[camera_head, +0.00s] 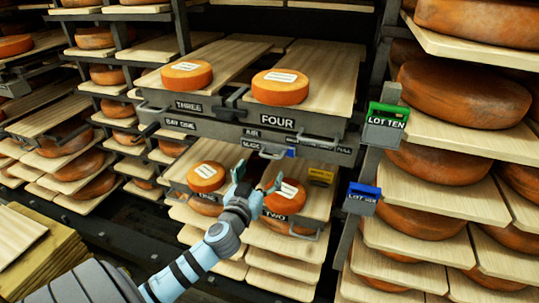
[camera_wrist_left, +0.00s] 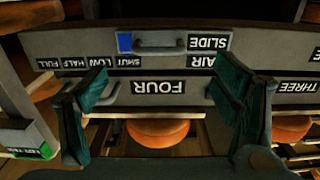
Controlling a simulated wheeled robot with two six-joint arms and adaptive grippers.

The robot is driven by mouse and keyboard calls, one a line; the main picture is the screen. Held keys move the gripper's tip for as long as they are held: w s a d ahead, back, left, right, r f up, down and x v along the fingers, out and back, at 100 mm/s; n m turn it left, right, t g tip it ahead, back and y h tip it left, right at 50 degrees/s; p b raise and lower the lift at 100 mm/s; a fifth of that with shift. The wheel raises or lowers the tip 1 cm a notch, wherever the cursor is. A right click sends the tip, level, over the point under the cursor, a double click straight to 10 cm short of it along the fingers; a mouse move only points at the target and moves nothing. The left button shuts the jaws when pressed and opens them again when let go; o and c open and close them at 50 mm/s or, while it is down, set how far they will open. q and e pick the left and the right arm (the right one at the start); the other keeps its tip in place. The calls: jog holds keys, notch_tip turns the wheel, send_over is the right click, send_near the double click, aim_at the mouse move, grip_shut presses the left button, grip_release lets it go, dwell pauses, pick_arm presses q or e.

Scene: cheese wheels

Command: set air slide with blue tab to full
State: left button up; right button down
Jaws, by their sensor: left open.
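The air slide is a grey bar under the shelf front marked FOUR. It has a handle (camera_head: 271,154) and a blue tab (camera_head: 291,153). In the left wrist view, upside down, the blue tab (camera_wrist_left: 124,43) sits level with the SHUT label (camera_wrist_left: 127,62), beside the slide handle (camera_wrist_left: 160,46). The LOW, HALF and FULL labels (camera_wrist_left: 47,64) run on leftward there. My left gripper (camera_head: 257,178) is open and empty, in front of and below the slide. Its fingers (camera_wrist_left: 160,95) stand apart with the slide beyond them, not touching the handle. My right gripper is not in view.
Cheese wheels THREE (camera_head: 187,74) and FOUR (camera_head: 280,87) lie on the boards above; ONE (camera_head: 205,178) and TWO (camera_head: 287,195) lie below.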

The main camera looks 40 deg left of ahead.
aim_at(269, 158)
pick_arm(q)
jog(key=x, duration=0.7)
jog(key=shift+w, duration=0.4)
jog(key=shift+a, duration=0.1)
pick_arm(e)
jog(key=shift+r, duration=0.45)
pick_arm(q)
jog(key=shift+c, duration=0.3)
